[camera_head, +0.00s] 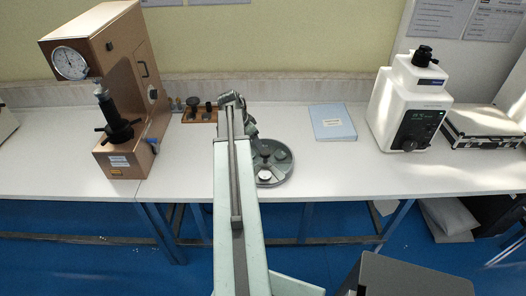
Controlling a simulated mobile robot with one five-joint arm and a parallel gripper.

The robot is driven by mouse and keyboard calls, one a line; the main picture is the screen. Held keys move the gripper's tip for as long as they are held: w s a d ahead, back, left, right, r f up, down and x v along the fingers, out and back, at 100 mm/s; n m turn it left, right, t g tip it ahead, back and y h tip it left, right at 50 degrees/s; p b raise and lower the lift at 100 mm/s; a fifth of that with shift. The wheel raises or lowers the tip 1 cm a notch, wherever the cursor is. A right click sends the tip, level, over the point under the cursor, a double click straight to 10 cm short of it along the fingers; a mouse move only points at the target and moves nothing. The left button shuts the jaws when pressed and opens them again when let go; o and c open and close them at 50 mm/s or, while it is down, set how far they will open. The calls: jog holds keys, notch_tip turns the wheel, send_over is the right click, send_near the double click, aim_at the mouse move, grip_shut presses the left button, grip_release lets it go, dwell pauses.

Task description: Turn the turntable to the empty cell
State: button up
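The turntable (275,179) is a round grey tray on the white table, just right of my arm. Several round pieces sit in its cells, one with a bright white top near the front. My arm covers its left part, so I cannot tell which cell is empty. My gripper (250,128) is at the far end of my arm, by the turntable's back left edge. It is small and dark here, and its fingers cannot be made out. I cannot tell whether it touches the turntable.
A brown hardness tester (128,95) with a dial stands at the left. A wooden holder (200,116) with dark parts sits behind my arm. A pale blue book (333,122), a white tester (408,105) and a case (482,125) are at the right. The table front between turntable and white tester is clear.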

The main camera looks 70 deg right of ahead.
aim_at(266, 152)
jog(key=shift+m, duration=0.3)
jog(key=b+x, duration=0.2)
jog(key=s+b+x, duration=0.1)
jog(key=b+x, duration=0.4)
jog(key=x, duration=0.1)
jog(key=shift+s+d, duration=0.3)
jog(key=shift+d, duration=0.05)
jog(key=shift+r, duration=0.1)
grip_shut()
jog(key=shift+a, duration=0.2)
jog(key=shift+d, duration=0.15)
jog(key=shift+s+d, duration=0.1)
jog(key=shift+s, duration=0.1)
